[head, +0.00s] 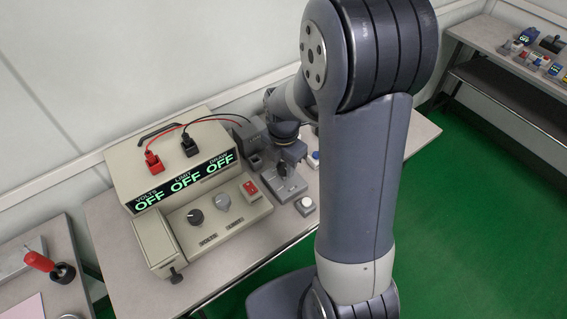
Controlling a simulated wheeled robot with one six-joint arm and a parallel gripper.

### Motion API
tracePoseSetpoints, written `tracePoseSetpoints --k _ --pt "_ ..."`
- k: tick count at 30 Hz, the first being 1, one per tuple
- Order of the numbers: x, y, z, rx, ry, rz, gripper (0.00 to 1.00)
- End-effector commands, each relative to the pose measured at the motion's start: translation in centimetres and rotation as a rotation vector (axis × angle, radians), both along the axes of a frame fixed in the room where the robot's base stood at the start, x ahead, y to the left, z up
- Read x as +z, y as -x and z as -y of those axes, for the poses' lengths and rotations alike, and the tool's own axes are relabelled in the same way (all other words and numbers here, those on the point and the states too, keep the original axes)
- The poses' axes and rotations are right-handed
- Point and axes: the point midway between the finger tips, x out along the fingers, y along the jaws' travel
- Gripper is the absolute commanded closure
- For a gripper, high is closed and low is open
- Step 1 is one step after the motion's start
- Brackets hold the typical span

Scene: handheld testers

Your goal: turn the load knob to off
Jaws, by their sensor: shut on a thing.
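My gripper (283,168) points down at a low grey box (286,188) right of the supply. It is shut on a dark knob-like part there, which I take to be the load knob; the fingers and arm largely hide it, and its setting cannot be read.
A small box with a white button (305,205) stands close in front of the grey box. A blue-and-white item (315,157) sits to the right, partly behind my arm. A red-handled tool (40,261) is on the left table. Another bench (477,33) stands far right.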

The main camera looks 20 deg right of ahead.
Motion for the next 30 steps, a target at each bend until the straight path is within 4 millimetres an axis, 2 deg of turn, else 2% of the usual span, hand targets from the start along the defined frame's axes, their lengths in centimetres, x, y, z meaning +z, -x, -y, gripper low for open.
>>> tracePoseSetpoints --k 8,9,16,25,30 --pt "0.1 -0.1 0.0 0.003 0.001 0.002 0.89" --pt "0.1 -0.1 0.0 0.003 0.001 0.002 0.64" --pt "0.0 0.0 0.0 0.002 0.000 0.001 0.45" --pt "0.3 0.0 0.0 0.001 0.001 0.002 0.44" --pt "2.7 -0.1 0.0 0.001 0.000 0.007 0.44"
